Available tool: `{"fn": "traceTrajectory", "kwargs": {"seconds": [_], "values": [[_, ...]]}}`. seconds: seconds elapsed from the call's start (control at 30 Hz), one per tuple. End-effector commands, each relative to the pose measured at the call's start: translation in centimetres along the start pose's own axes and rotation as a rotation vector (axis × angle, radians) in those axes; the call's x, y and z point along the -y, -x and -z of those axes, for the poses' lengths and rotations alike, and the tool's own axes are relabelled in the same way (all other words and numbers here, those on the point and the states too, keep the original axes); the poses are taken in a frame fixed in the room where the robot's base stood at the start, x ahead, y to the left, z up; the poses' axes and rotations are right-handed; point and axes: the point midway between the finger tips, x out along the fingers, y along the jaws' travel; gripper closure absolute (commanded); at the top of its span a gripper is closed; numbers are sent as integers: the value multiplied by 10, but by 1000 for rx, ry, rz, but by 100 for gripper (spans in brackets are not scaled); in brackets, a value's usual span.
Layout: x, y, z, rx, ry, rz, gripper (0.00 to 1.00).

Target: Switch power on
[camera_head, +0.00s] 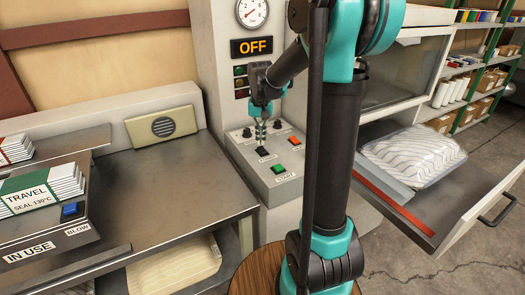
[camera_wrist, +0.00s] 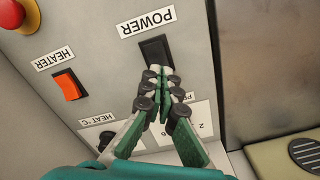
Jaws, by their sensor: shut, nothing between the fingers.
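The black power rocker switch (camera_wrist: 155,49) sits below its POWER label (camera_wrist: 147,20) in the wrist view. In the head view the black switch (camera_head: 262,151) is on the grey control panel (camera_head: 240,156). My gripper (camera_wrist: 159,76) is shut and empty, with its fingertips at the lower edge of the switch and overlapping it in the picture. I cannot tell whether they touch it. In the head view my gripper (camera_head: 261,138) points down just above the switch. The display (camera_head: 252,46) above the panel reads OFF.
An orange heater switch (camera_wrist: 70,87) and a red stop button (camera_wrist: 12,14) are near in the wrist view. A green button (camera_head: 278,168) is on the panel. A bare metal worktop (camera_head: 165,190) lies left; an open drawer (camera_head: 460,220) holds a wrapped pillow (camera_head: 412,155) at right.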

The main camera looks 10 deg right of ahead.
Motion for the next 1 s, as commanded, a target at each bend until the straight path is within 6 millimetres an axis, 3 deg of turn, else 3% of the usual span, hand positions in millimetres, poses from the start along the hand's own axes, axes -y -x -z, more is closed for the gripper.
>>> {"fn": "traceTrajectory", "kwargs": {"seconds": [1.0], "values": [[0,-14,0,0,0,0,100]]}}
